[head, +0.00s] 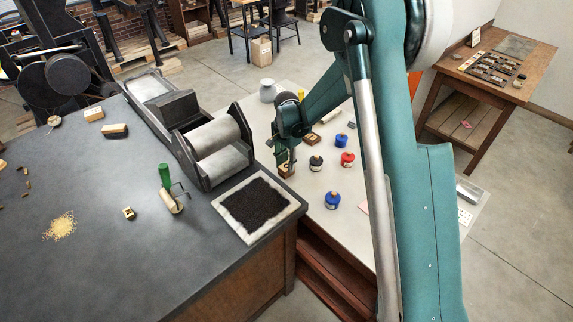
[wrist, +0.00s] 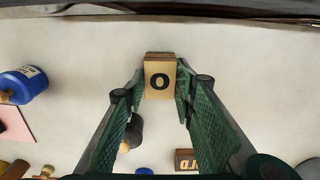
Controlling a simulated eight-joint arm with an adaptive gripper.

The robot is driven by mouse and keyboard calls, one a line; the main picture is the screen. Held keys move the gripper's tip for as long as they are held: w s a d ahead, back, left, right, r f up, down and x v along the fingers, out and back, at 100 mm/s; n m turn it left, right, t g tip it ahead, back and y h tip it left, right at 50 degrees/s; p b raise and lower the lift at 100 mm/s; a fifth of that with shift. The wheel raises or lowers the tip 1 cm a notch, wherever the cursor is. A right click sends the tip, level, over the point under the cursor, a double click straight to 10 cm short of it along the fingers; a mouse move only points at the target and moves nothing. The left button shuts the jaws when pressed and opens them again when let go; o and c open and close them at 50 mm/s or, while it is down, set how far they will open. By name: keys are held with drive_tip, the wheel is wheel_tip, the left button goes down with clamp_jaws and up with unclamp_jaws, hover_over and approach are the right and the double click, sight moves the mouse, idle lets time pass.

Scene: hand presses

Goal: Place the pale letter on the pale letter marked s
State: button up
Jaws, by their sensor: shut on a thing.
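My gripper (head: 285,160) is low over the pale table, and in the wrist view its green fingers (wrist: 160,85) are closed on the sides of a pale wooden letter block (wrist: 159,77) marked O. The block also shows small under the gripper in the head view (head: 287,171). Whether it touches the table I cannot tell. A small pale block with a dark mark (head: 129,213) lies on the dark table at the left; its letter is too small to read. I cannot make out a letter s in either view.
Blue (head: 331,200), red (head: 347,159) and black (head: 316,162) ink tins stand right of my gripper. The dark table (head: 90,265) holds a roller press (head: 215,150), a green-handled brayer (head: 168,190) and a black inked slab (head: 258,206).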

sight(287, 166)
drive_tip(key=shift+f, duration=0.2)
drive_tip(key=o, duration=0.9)
drive_tip(key=shift+c, duration=0.2)
drive_tip(key=shift+r, duration=0.2)
wheel_tip(287, 166, up, 12)
drive_tip(key=shift+p, duration=0.4)
idle(0.3)
drive_tip(key=shift+r, duration=0.1)
